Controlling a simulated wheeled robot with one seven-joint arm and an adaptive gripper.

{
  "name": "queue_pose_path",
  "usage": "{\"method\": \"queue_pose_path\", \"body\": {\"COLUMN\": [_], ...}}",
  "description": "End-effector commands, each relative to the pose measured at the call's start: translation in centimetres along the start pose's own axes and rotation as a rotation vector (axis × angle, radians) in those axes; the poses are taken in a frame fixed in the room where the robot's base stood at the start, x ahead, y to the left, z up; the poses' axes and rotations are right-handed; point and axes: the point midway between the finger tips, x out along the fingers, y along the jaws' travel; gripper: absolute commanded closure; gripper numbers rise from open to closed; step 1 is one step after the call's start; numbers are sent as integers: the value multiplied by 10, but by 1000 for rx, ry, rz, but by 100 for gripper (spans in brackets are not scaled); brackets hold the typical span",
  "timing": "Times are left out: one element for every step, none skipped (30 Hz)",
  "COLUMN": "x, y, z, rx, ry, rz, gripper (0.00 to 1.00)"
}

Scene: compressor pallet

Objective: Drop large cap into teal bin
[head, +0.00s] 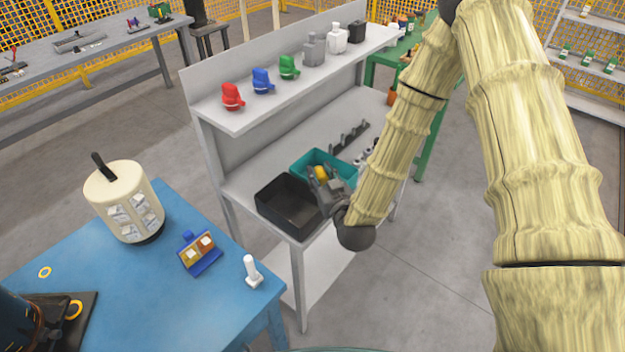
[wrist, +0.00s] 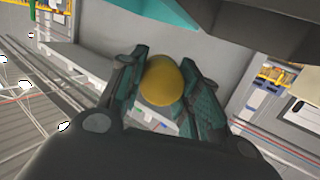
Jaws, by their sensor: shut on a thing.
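The large cap (wrist: 162,82) is yellow and rounded, held between the two fingers of my gripper (wrist: 166,88). In the head view the cap (head: 321,173) shows as a small yellow patch at the tip of my gripper (head: 322,180). The teal bin (head: 341,173) stands on the middle shelf of the grey workbench. In the wrist view a teal wall (wrist: 178,12) shows at the top, apart from the cap. The bin's inside is partly hidden.
A black bin (head: 268,208) stands left of the teal bin on the same shelf. The upper shelf (head: 240,121) carries several coloured items. A dark rack (head: 349,138) with upright pegs lies behind the bin. The blue table (head: 140,290) is at the front left.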

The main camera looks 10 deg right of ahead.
Motion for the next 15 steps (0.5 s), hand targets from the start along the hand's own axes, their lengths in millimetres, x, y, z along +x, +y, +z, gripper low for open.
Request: {"method": "queue_pose_path", "body": {"x": [13,20,28,34,40,48,52,56,61,64,66,69,70,72,74], "y": [6,8,12,15,17,22,25,28,32,35,39,42,45,48,50], "z": [-7,-11,-18,-22,-27,-34,-38,-42,-48,-50,-54,-57,-59,-62,-64], "rx": [-8,-12,-17,-21,-26,-31,-36,-39,-44,-46,-50,-52,-54,-56,-57], "ry": [9,8,9,9,9,9,9,8,7,5,6,5,3,4,3], "rz": [-31,-57,-92,-120,-149,-186,-214,-240,-270,-291,-309,-332,-347,-359,-374], "gripper": [100,100,100,100,100,100,100,100,100,100,100,100,100,100,100]}}
